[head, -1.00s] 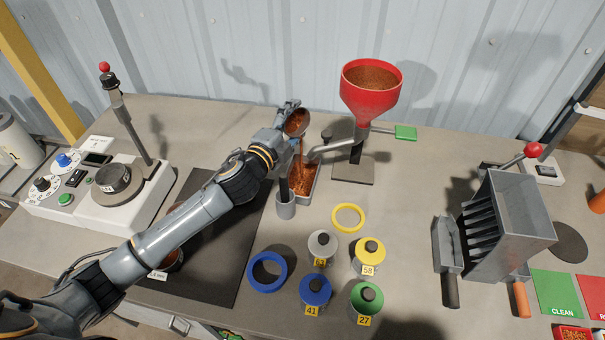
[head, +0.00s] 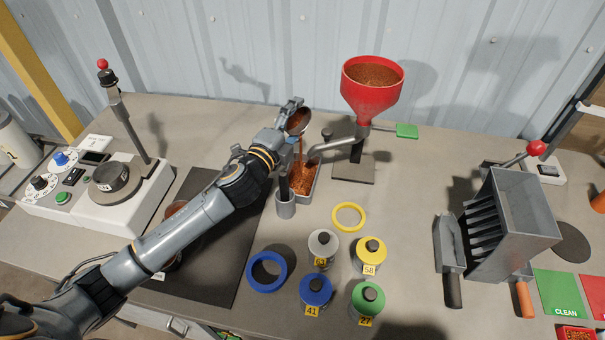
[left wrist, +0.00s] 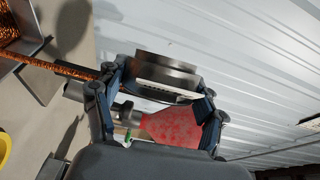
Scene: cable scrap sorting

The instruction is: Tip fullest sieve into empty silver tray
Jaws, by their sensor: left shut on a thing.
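My left gripper (head: 285,127) is shut on a round metal sieve (head: 299,121), held tilted above the silver tray. In the left wrist view the sieve (left wrist: 166,72) sits between the fingers. A stream of copper-coloured granules (head: 299,150) falls from the sieve. The silver tray (head: 317,181) stands on the bench under the stream and holds copper granules. In the left wrist view the tray (left wrist: 24,48) shows at the upper left with granules in it. Other sieves on the dark mat are mostly hidden behind my left arm. My right gripper does not show.
A red funnel (head: 371,95) full of granules stands right of the tray. A grey cup (head: 286,208) is in front of it. Several coloured weights, a yellow ring (head: 348,217) and a blue ring (head: 267,272) lie nearer. A grey slotted box (head: 510,225) stands at right.

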